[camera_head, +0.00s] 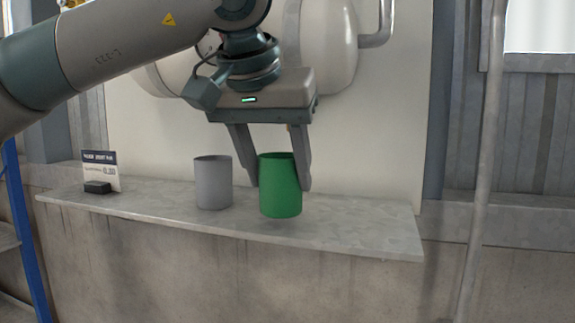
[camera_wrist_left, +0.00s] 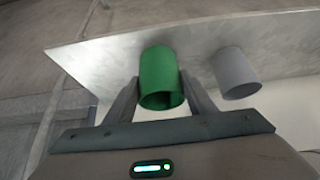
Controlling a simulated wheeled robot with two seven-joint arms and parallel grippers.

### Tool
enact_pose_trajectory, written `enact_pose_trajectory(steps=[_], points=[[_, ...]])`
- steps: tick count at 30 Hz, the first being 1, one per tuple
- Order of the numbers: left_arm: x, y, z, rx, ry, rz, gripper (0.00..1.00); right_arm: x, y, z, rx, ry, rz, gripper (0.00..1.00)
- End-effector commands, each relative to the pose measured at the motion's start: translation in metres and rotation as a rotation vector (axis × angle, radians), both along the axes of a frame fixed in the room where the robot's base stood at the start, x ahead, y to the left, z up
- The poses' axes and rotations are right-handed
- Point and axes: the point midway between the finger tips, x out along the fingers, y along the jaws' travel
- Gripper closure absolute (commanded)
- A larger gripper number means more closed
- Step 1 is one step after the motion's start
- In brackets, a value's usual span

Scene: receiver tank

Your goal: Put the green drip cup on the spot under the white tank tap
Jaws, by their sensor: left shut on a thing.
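The green drip cup (camera_head: 280,188) is upright between the fingers of my left gripper (camera_head: 279,187), which is shut on it. It is over the front part of the grey ledge, to the right of a grey cup; I cannot tell whether its base touches the ledge. The green cup also shows in the left wrist view (camera_wrist_left: 160,75) between the fingertips (camera_wrist_left: 158,88). The white tank (camera_head: 328,40) is behind the arm at the top; its tap and the spot under it cannot be made out. My right gripper is not in view.
The grey cup (camera_head: 213,183) stands close to the left of the green one, and also shows in the left wrist view (camera_wrist_left: 237,72). A small sign (camera_head: 100,170) stands at the ledge's left end. The ledge (camera_head: 375,225) is bare to the right. A vertical pipe (camera_head: 484,150) rises farther right.

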Motion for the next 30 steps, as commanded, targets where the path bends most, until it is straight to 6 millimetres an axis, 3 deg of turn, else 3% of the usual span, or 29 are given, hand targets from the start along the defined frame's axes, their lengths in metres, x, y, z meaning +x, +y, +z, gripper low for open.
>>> enact_pose_trajectory(steps=[11, 22, 30], points=[[0.003, -0.001, 0.000, 0.000, 0.001, 0.001, 0.72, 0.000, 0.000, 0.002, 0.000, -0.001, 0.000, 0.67], [0.045, -0.015, 0.002, 0.001, 0.002, 0.001, 0.72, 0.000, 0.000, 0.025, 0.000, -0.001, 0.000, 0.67], [0.043, -0.013, -0.016, 0.000, 0.000, 0.000, 0.72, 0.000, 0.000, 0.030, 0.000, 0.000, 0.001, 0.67]])
